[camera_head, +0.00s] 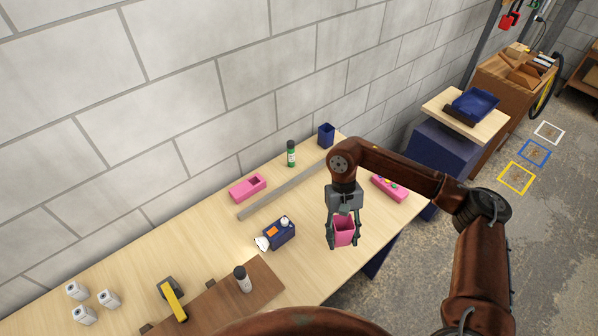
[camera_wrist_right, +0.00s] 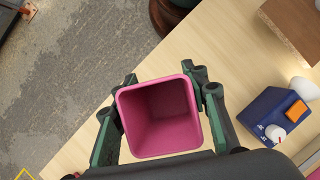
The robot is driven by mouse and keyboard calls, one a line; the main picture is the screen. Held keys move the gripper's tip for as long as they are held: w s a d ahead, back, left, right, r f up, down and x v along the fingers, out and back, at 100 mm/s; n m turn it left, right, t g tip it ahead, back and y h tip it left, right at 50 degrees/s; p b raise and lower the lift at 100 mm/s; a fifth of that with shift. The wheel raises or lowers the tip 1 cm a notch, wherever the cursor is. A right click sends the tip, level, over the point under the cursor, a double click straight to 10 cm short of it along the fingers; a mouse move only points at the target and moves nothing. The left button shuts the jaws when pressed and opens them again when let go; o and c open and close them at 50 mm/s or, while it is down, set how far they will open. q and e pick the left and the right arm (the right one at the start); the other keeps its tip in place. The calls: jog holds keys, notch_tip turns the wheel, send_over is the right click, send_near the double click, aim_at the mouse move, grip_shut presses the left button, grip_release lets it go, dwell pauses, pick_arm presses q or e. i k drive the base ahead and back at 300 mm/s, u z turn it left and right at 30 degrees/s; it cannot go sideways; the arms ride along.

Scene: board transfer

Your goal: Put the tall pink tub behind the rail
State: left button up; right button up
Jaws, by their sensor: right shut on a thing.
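The tall pink tub (camera_head: 344,231) is between the fingers of my right gripper (camera_head: 343,242), which is shut on it over the front right part of the table. In the right wrist view the tub (camera_wrist_right: 160,117) is seen from above, square, open and empty, with a finger on either side. The gap between its base and the table cannot be judged. The rail (camera_head: 285,192) is a long grey bar lying slantwise on the table, behind and to the left of the tub. My left gripper is not in view.
Behind the rail stand a low pink box (camera_head: 247,188), a green bottle (camera_head: 291,154) and a tall navy tub (camera_head: 326,135), with bare table between them. In front lie a navy device (camera_head: 279,233) and a brown board (camera_head: 218,304). A pink block (camera_head: 389,188) lies at right.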

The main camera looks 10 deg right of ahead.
aim_at(309, 154)
jog(key=u, duration=3.4)
jog(key=k, duration=1.7)
jog(key=z, duration=1.9)
jog(key=i, duration=0.5)
jog(key=z, duration=0.05)
